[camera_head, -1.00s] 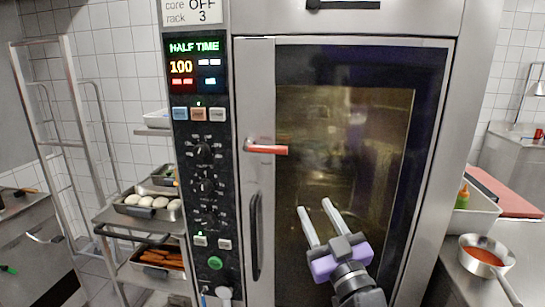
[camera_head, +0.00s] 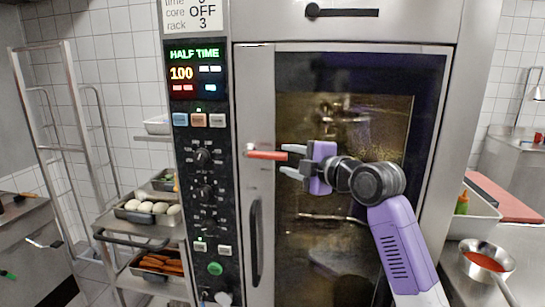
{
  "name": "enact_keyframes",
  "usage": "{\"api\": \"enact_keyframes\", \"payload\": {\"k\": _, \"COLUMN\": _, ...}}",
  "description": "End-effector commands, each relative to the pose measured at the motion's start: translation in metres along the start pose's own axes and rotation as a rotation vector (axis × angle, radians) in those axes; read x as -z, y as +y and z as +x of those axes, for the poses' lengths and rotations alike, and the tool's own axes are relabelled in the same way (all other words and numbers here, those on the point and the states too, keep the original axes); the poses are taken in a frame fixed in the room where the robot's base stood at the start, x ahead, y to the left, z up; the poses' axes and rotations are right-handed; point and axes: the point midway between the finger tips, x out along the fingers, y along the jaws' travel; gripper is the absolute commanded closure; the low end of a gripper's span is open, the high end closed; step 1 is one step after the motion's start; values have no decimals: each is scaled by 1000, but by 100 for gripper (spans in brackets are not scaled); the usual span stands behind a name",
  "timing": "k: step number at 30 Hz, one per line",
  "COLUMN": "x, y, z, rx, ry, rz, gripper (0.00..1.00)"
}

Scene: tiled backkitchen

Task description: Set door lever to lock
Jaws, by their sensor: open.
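The red door lever (camera_head: 266,154) sits on the left edge of the oven door (camera_head: 255,100) and points right, roughly level. My gripper (camera_head: 284,160) is open just right of the lever, in front of the door glass, with its fingers pointing left. One finger is above the lever's right end and the other below it. I cannot tell whether either finger touches the lever. The oven's black vertical handle (camera_head: 256,240) is below the lever.
The control panel (camera_head: 203,180) with knobs and lit displays is left of the door. Trays of eggs (camera_head: 147,208) and carrots (camera_head: 160,264) are on a rack at left. At right, a counter holds a pan of red sauce (camera_head: 484,259), a bottle and a red board (camera_head: 505,197).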

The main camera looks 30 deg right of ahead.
Motion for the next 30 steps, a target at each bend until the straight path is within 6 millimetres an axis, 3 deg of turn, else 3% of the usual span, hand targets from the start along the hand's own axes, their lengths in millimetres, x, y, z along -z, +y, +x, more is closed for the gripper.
{"api": "enact_keyframes", "payload": {"k": 5, "x": 1, "y": -1, "z": 7, "rx": 11, "ry": 0, "rz": -51, "gripper": 59}}
{"api": "enact_keyframes", "payload": {"k": 18, "x": 0, "y": -1, "z": 66, "rx": 9, "ry": -1, "rz": -47, "gripper": 59}}
{"api": "enact_keyframes", "payload": {"k": 30, "x": 0, "y": -2, "z": 78, "rx": 7, "ry": -1, "rz": -48, "gripper": 59}}
